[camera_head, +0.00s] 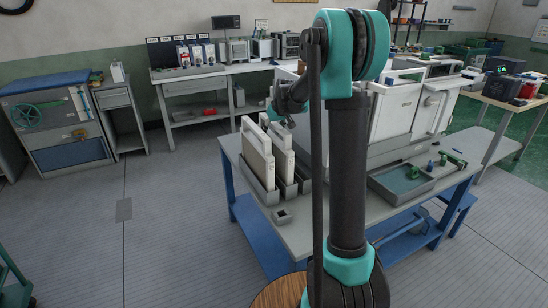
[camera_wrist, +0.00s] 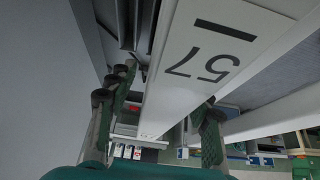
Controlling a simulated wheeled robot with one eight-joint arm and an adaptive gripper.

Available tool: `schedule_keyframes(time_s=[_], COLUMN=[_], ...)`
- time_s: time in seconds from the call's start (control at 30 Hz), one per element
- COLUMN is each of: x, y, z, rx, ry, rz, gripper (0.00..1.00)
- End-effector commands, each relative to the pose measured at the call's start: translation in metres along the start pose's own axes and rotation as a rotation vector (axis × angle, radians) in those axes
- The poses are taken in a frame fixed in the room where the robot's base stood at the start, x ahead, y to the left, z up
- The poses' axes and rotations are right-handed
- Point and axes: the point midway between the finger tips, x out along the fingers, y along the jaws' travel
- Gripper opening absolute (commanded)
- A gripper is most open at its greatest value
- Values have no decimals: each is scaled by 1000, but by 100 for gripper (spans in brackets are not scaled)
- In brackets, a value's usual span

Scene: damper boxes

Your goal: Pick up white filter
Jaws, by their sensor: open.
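Two white filters stand upright in a grey slotted holder (camera_head: 262,188) on the workbench in the head view, a front white filter (camera_head: 257,158) and a back one (camera_head: 280,150). My gripper (camera_head: 277,116) is at their top edges, partly hidden by my arm. In the wrist view a white filter (camera_wrist: 205,60) marked "57", upside down, runs between the open fingers of my gripper (camera_wrist: 165,105). The green-padded fingers lie on either side of it, and I cannot tell whether they touch it. Which filter in the head view bears the number is unclear.
A large white box-like unit (camera_head: 398,112) stands on the bench behind my arm. A small grey block (camera_head: 282,216) sits near the front edge.

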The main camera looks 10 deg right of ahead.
Motion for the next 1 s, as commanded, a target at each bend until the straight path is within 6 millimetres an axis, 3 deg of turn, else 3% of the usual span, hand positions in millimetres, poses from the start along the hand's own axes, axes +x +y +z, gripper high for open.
schedule_keyframes(time_s=[0.87,1.0], x=[4,4], y=[0,0], z=[2,2], rx=[0,0], ry=[0,0], rz=[0,0], gripper=[50,34])
